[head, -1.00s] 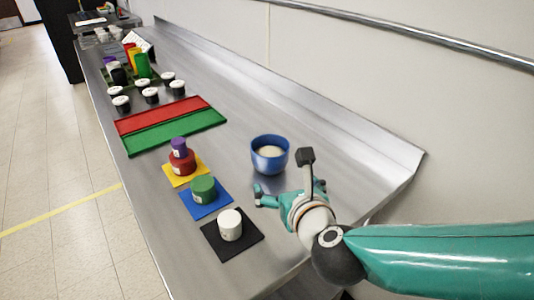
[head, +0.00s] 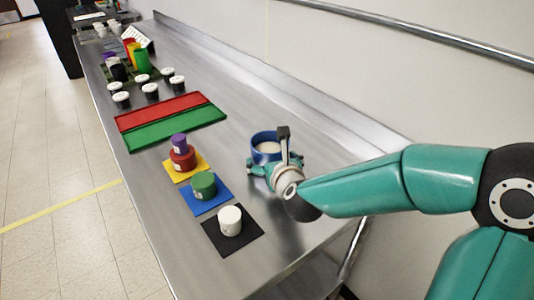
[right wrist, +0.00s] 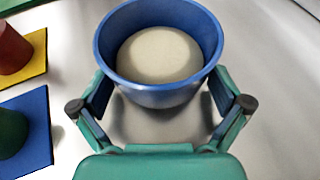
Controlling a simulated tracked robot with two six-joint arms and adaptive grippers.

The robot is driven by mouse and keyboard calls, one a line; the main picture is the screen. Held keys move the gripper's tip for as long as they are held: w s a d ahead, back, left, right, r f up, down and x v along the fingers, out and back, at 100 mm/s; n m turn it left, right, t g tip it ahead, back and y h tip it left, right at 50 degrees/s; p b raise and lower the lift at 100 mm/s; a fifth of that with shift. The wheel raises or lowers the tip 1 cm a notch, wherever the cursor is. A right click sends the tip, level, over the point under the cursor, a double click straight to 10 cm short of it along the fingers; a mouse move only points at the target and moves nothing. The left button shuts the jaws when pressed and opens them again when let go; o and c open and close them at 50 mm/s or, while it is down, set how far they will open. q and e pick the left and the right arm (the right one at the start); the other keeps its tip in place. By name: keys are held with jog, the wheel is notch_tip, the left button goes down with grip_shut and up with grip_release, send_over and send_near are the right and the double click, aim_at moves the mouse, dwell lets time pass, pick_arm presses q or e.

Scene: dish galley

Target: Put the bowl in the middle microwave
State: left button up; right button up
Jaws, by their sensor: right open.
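A blue bowl (head: 263,143) with a pale round inside stands upright on the steel counter. In the right wrist view the bowl (right wrist: 160,94) fills the top middle. My right gripper (head: 268,165) is at the near side of the bowl. In the right wrist view the open fingers (right wrist: 160,98) stand to the left and right of the bowl's near part, with no clear grip on it. My left gripper is not in view. No microwave shows in these views.
To the left lie a black mat (head: 248,240) with a white jar (head: 230,220), a blue mat (head: 224,203) with a green jar (head: 203,184), and a yellow mat (head: 205,168) with red and purple jars. Red and green trays (head: 195,131) lie beyond. A wall runs along the right.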

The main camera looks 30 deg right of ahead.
jog(key=shift+w+d+f, duration=0.15)
jog(key=shift+w+f, duration=0.05)
jog(key=shift+w, duration=0.25)
jog(key=c, duration=1.1)
jog(key=shift+c, duration=1.1)
jog(key=shift+r, duration=0.15)
